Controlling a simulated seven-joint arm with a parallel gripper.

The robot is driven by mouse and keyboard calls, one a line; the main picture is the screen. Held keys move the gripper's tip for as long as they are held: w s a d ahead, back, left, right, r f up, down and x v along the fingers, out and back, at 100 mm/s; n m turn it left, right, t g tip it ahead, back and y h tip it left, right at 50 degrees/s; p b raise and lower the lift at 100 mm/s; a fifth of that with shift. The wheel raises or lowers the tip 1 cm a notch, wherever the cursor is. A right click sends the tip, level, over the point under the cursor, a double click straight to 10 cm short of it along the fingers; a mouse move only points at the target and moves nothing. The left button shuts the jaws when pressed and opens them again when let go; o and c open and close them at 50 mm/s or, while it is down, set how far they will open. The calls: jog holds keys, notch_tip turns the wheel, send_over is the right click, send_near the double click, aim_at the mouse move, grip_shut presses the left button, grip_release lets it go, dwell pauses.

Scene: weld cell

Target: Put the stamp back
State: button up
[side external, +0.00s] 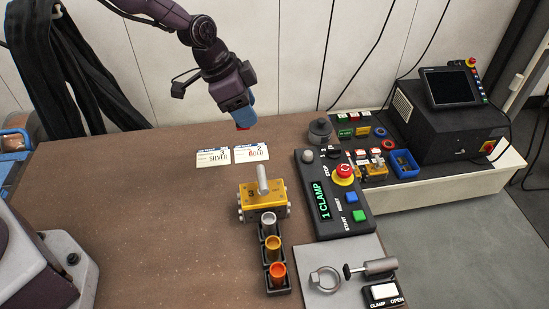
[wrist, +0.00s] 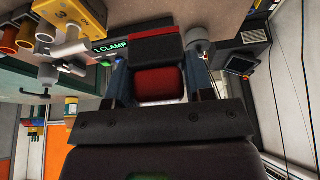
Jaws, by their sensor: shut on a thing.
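My gripper (side external: 241,121) is shut on the stamp, a red and black block. The stamp (wrist: 158,82) sits between my blue fingers in the wrist view. In the side view only a small red part of it shows below the fingers; the fingers hide the rest. It hangs close above the back edge of the right-hand card (side external: 251,153); I cannot tell whether they touch. The left-hand card (side external: 213,157) reads "3 SILVER" and lies beside it.
A yellow block with a grey handle (side external: 262,200) stands in front of the cards, with several coloured cups (side external: 272,244) in a row. Right of these is a control box (side external: 332,200) reading "1 CLAMP". A dark grey round thing (side external: 320,128) stands behind it. The brown table's left side (side external: 130,220) is clear.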

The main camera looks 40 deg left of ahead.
jog(key=s+d, duration=0.1)
jog(key=s, duration=0.6)
jog(key=w+d+f, duration=0.1)
jog(key=w+f, duration=0.2)
jog(key=w, duration=0.1)
jog(key=w+d+f, duration=0.1)
jog(key=w+f, duration=0.2)
jog(key=w, duration=0.1)
jog(key=w+d+f, duration=0.2)
jog(key=w, duration=0.2)
jog(key=shift+f, duration=0.4)
jog(key=shift+w+d+f, duration=0.15)
jog(key=shift+w+f, duration=0.2)
jog(key=shift+f, duration=1.65)
jog(key=shift+f, duration=0.1)
jog(key=o, duration=0.8)
